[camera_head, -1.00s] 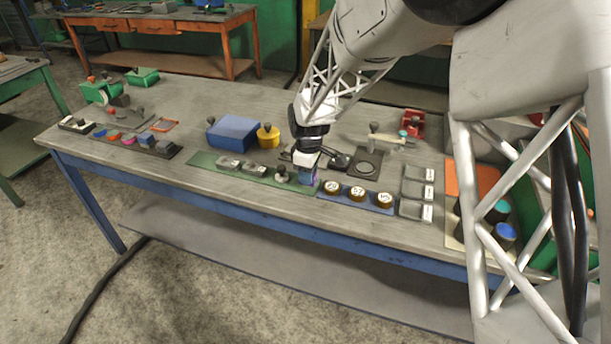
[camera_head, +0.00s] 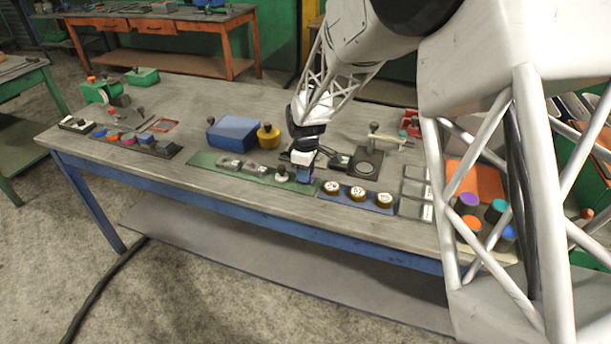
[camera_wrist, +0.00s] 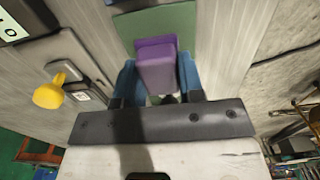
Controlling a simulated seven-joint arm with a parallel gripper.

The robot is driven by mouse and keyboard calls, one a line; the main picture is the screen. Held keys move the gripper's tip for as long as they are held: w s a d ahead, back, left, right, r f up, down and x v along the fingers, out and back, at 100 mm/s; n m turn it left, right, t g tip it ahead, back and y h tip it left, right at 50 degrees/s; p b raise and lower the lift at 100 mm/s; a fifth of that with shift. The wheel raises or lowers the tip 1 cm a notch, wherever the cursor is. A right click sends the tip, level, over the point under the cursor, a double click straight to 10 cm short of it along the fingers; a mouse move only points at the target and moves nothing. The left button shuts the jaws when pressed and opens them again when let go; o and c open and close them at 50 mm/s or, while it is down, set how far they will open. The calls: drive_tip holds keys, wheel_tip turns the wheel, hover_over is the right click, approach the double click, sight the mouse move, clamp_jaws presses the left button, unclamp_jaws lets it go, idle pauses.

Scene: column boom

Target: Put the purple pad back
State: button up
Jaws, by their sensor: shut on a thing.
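The purple pad (camera_wrist: 157,66) is between the two blue fingers of my gripper (camera_wrist: 158,78) in the wrist view. The gripper is shut on it. In the head view my gripper (camera_head: 303,166) is at the right end of the green mat (camera_head: 203,159), and only a little purple and blue shows at its tip. The wrist view has the green mat (camera_wrist: 158,22) just beyond the pad. Whether the pad touches the mat or hangs just above it, I cannot tell. The mat also bears grey blocks (camera_head: 240,164) and a white-based knob (camera_head: 282,174) close left of the gripper.
A blue strip with several numbered round pieces (camera_head: 357,193) lies close right of the gripper. A blue box (camera_head: 233,133) and a yellow round piece (camera_head: 268,136) stand behind the mat. A black plate (camera_head: 366,165) lies behind right. A yellow knob (camera_wrist: 48,95) shows in the wrist view.

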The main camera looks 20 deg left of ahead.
drive_tip(key=shift+f, duration=0.9)
drive_tip(key=shift+f, duration=0.15)
drive_tip(key=o, duration=0.9)
wheel_tip(320, 180, up, 12)
idle(0.4)
idle(0.4)
